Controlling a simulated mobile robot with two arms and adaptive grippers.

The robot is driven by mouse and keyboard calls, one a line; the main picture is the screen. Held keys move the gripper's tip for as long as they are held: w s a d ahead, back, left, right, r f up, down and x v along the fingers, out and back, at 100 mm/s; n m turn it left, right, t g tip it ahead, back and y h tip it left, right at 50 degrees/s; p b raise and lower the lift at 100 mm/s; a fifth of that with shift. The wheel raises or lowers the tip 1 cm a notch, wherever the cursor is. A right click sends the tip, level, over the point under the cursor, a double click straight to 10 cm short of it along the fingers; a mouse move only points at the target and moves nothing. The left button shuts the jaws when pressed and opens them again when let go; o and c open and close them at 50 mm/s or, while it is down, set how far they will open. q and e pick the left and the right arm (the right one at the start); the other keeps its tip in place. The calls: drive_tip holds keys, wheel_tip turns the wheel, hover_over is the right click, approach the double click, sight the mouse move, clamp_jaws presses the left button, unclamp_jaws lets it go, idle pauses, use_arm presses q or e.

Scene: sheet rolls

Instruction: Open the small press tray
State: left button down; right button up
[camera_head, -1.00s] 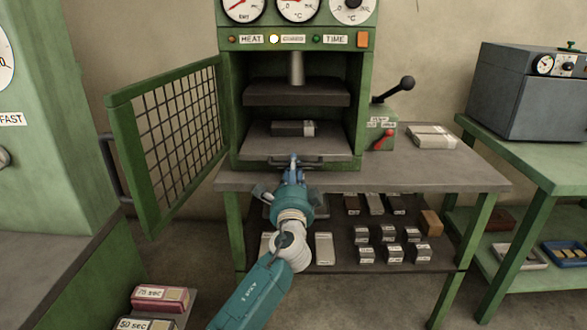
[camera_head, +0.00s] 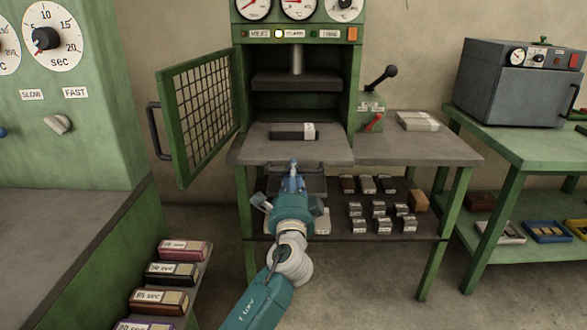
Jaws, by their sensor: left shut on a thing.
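The small press is a green frame with a dark upper plate (camera_head: 296,81) hanging from a steel ram. Its grey tray (camera_head: 258,149) sticks out of the front, over the table's front edge. A dark block with a pale label (camera_head: 290,131) lies on the tray. My left gripper (camera_head: 293,172) is at the tray's front handle (camera_head: 314,168), below the tray's front edge, and is shut on it. The fingertips are partly hidden by the gripper body. My right gripper is out of view.
The mesh guard door (camera_head: 207,103) stands swung open to the left. A lever (camera_head: 380,82) and a red-handled control (camera_head: 374,123) stand right of the press. Several labelled blocks lie on the shelf below. A green machine fills the left side.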

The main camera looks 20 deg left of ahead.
use_arm(q)
drive_tip(key=shift+s+d, duration=0.1)
drive_tip(key=shift+s, duration=0.2)
drive_tip(key=c, duration=1.7)
unclamp_jaws()
drive_tip(key=v, duration=1.2)
